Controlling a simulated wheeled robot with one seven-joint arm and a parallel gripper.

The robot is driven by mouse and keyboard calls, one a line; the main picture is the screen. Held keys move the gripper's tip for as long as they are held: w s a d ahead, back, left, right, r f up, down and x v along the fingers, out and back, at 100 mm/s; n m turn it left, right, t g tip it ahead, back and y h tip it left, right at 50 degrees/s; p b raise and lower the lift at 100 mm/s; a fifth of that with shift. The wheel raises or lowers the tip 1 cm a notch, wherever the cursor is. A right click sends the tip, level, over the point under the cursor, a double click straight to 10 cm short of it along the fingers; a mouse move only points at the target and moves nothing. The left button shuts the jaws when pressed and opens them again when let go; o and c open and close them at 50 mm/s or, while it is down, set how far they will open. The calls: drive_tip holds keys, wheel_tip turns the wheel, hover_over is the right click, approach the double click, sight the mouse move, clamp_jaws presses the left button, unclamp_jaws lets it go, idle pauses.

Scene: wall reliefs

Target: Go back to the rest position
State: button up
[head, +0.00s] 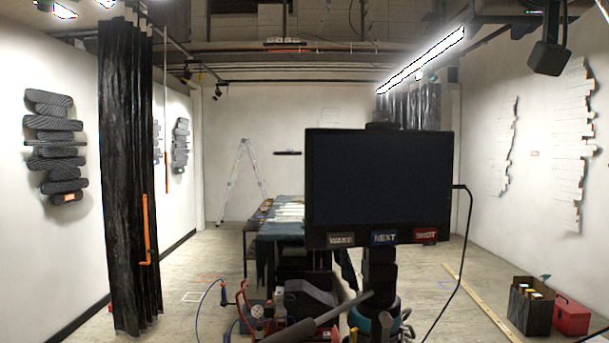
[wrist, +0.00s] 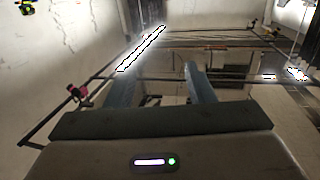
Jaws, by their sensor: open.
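My gripper (wrist: 162,80) shows in the wrist view with its two blue-grey fingers apart and nothing between them. The fingers point toward the upper walls and ceiling rails, and a bright strip light (wrist: 141,48) shows behind the left finger. I cannot make out my gripper in the head view.
A dark monitor (head: 378,185) with labelled buttons stands in front of me. A cloth-covered table (head: 283,229) is behind it. A black curtain (head: 128,180) hangs at left. A dark box (head: 531,307) and red case (head: 571,316) sit at right. Floor between them and the monitor looks mostly clear.

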drive_tip(key=w+a+f+n+g+y, duration=0.1)
drive_tip(key=w+a+f+g+y, duration=0.2)
drive_tip(key=f, duration=1.3)
drive_tip(key=w+a+f+g, duration=0.2)
drive_tip(key=w+f+g, duration=0.15)
drive_tip(key=f, duration=1.35)
drive_tip(key=s+a+f+g, duration=0.1)
drive_tip(key=s+f, duration=0.4)
drive_tip(key=f, duration=0.5)
drive_tip(key=s+a+f+n+g, duration=0.1)
drive_tip(key=s+f+g, duration=0.3)
drive_tip(key=f, duration=0.7)
drive_tip(key=s+a+f+g, duration=0.2)
drive_tip(key=s+f, duration=0.4)
drive_tip(key=f, duration=0.4)
drive_tip(key=shift+s+a+f+n+y, duration=0.2)
drive_tip(key=shift+s+a+n+y, duration=0.1)
drive_tip(key=shift+a, duration=0.3)
drive_tip(key=shift+g, duration=0.25)
